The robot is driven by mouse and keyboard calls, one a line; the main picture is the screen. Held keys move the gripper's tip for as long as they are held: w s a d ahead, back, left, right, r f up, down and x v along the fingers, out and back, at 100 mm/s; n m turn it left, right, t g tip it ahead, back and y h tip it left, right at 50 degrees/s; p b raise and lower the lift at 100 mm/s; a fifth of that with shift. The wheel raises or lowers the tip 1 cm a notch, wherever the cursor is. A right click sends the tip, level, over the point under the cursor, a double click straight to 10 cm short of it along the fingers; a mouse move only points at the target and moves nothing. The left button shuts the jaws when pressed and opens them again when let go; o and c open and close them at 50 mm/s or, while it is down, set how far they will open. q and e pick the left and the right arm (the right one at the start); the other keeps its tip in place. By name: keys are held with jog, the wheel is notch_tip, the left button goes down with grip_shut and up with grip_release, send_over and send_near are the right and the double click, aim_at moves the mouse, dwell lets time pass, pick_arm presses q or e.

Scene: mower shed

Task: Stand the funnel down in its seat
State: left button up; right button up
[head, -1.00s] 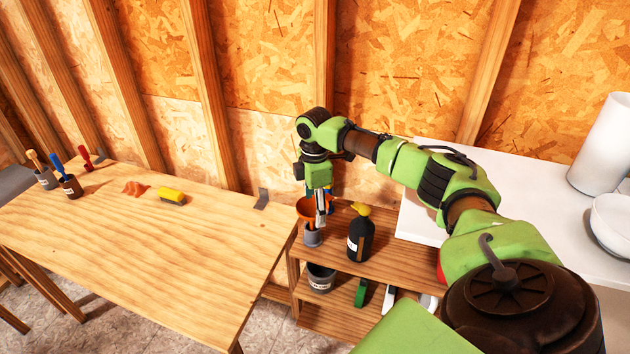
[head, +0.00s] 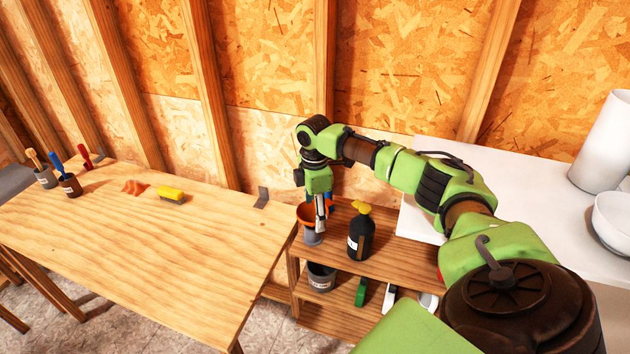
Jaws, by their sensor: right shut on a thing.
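A grey cup-like seat (head: 312,238) stands directly below the funnel. The funnel's wide mouth faces up and looks about upright. Its lower end is hidden, so I cannot tell how deep it sits in the seat. My left gripper is not in view.
A black bottle with a yellow top (head: 361,234) stands close to the right of the gripper. A labelled grey pot (head: 321,278) sits on the lower shelf.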

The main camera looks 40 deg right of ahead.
jog(key=shift+f, duration=0.65)
jog(key=o, duration=1)
jog(key=shift+r, duration=0.1)
notch_tip(320, 180, up, 12)
jog(key=shift+f, duration=0.1)
jog(key=shift+f, duration=0.1)
